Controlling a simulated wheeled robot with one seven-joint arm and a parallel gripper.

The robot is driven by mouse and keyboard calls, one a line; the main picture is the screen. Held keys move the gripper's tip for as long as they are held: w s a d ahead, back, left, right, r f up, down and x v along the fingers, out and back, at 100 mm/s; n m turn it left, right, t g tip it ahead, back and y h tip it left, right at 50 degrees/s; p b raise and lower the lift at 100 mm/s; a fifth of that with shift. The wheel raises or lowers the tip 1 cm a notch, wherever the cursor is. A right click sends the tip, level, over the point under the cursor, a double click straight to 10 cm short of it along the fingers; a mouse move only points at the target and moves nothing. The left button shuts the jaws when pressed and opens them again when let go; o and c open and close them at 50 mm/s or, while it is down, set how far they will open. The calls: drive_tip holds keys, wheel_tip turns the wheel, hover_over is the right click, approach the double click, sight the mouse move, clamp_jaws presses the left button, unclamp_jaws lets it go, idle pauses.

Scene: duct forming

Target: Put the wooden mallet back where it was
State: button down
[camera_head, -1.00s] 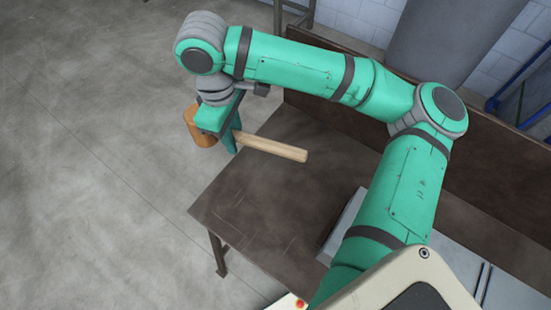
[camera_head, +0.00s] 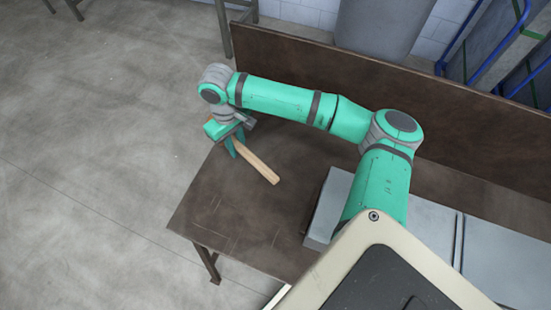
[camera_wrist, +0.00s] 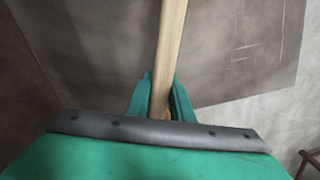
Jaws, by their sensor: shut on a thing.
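My gripper (camera_head: 233,146) is shut on the wooden mallet (camera_head: 258,164). In the head view the mallet's pale handle slants down to the right from the fingers, over the left part of the brown workbench (camera_head: 215,192). The mallet's head is mostly hidden behind my gripper. In the wrist view the handle (camera_wrist: 169,50) runs up from between the green fingers (camera_wrist: 158,100), with the bench top behind it. I cannot tell whether the mallet touches the bench.
A brown back panel (camera_head: 330,75) stands along the bench's far edge. A grey metal piece (camera_head: 326,205) lies on the bench to the right of the mallet. Scribed marks (camera_head: 240,228) show on the bare front left bench top. A grey drum (camera_head: 385,30) stands behind the panel.

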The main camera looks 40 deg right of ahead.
hover_over(280, 168)
drive_tip(key=shift+w+a, duration=0.1)
drive_tip(key=shift+w, duration=0.2)
drive_tip(key=shift+s+f, duration=0.1)
drive_tip(key=shift+s, duration=0.15)
drive_tip(key=shift+f, duration=1.6)
drive_tip(key=shift+f, duration=0.1)
drive_tip(key=c, duration=1.6)
unclamp_jaws()
drive_tip(key=shift+o, duration=0.2)
drive_tip(key=shift+w, duration=0.1)
wheel_tip(280, 168, up, 12)
drive_tip(key=shift+w, duration=0.4)
